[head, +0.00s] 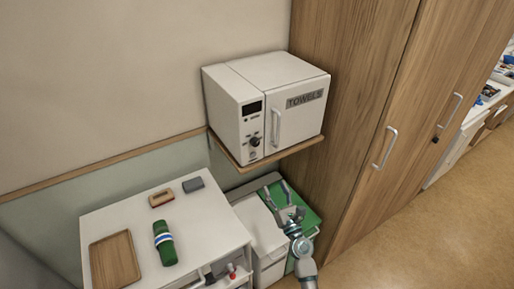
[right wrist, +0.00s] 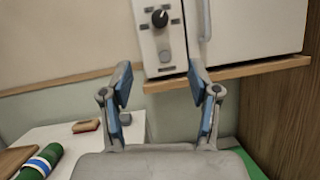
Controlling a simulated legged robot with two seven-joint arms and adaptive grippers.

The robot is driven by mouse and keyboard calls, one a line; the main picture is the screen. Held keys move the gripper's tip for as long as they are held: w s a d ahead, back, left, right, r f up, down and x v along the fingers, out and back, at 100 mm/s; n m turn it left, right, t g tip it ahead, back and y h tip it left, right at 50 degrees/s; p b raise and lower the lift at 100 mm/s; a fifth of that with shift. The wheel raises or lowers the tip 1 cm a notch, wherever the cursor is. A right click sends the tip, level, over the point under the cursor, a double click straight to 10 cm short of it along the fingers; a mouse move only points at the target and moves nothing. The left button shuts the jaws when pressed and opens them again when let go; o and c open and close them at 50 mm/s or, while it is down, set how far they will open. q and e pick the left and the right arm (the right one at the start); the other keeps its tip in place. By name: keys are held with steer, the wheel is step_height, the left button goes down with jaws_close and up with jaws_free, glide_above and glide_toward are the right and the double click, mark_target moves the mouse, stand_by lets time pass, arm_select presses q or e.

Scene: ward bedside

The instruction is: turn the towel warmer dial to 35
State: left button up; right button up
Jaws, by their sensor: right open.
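The white towel warmer (head: 290,108), labelled TOWELS, sits on a wooden wall shelf (head: 270,155). Its black dial (head: 255,141) is on the front panel, left of the door handle and below a dark display (head: 252,108). In the right wrist view the dial (right wrist: 160,18) shows near the top with a light pointer mark; its setting is too small to read. My right gripper (head: 282,195) is open and empty, below and in front of the warmer, apart from it. Its two fingers (right wrist: 160,85) also show in the right wrist view, below the dial. My left gripper is not in view.
A white cabinet (head: 205,222) at lower left bears a wooden tray (head: 114,260), a green rolled item (head: 164,243), a brown-and-red block and a grey block. A green-topped white bin (head: 306,220) stands below the shelf. Tall wooden wardrobe doors (head: 370,90) stand at right.

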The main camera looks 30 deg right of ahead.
mark_target(256, 146)
steer(key=p+x, duration=0.2)
steer(key=x, duration=1.5)
steer(key=shift+w, duration=0.1)
steer(key=c, duration=1.2)
steer(key=shift+o, duration=0.2)
